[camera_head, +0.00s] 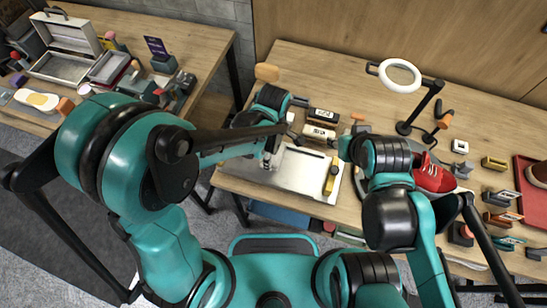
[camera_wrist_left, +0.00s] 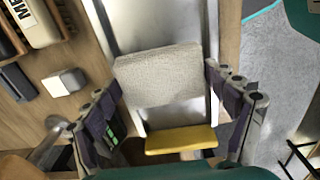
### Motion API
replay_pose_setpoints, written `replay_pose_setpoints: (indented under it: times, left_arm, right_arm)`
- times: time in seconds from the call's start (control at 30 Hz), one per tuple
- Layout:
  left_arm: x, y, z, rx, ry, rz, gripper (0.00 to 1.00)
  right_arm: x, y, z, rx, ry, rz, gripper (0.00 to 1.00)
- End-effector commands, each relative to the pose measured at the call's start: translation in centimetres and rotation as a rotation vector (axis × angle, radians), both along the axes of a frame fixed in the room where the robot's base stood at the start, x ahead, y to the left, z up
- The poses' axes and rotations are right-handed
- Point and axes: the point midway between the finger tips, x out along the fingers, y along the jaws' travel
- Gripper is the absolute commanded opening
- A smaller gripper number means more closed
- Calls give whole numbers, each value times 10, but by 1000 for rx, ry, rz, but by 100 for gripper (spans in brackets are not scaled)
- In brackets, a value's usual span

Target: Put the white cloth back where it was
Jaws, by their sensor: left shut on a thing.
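The white cloth (camera_wrist_left: 158,76), a pale textured folded piece, sits between the fingertips of my left gripper (camera_wrist_left: 160,88) in the left wrist view. The gripper is shut on it. A silver metal tray (camera_wrist_left: 146,28) lies behind the cloth. In the head view my left gripper (camera_head: 268,160) is at the left part of the tray (camera_head: 298,174), and I cannot make out the cloth there. My right arm reaches over the right half of the table; its fingers are hidden behind the arm.
A yellow-handled tool (camera_head: 331,176) lies on the tray's right side. Labelled boxes (camera_head: 318,132) stand behind it. A red sneaker (camera_head: 433,177) and a ring lamp (camera_head: 401,76) are to the right. In the wrist view a yellow piece (camera_wrist_left: 181,139) shows below the cloth.

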Motion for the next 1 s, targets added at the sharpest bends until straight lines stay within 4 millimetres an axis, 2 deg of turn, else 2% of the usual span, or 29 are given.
replay_pose_setpoints:
  times: [0.3, 0.37, 0.4, 0.67, 0.7, 0.73, 1.0]
  left_arm:
    - [0, 0, -41, -1, 0, -1, 62]
    - [0, 0, -42, -1, 0, -1, 62]
    - [0, 0, -41, -1, 0, -1, 59]
    - [0, 0, -42, -1, 0, 0, 58]
    - [0, 0, -41, -1, 0, 0, 96]
    - [0, 0, -41, -1, 0, 0, 100]
    - [0, 0, -41, -1, 0, 0, 100]
  right_arm:
    - [0, 0, -31, 0, 0, 0, 40]
    - [0, 0, -31, 0, 0, 0, 40]
    - [0, 0, -30, 0, 0, 0, 40]
    - [0, 0, -32, 0, 0, 0, 40]
    - [0, 0, -31, 0, 0, 0, 40]
    - [0, 0, -30, 0, 0, 0, 40]
    - [0, 0, -30, 0, 0, 0, 40]
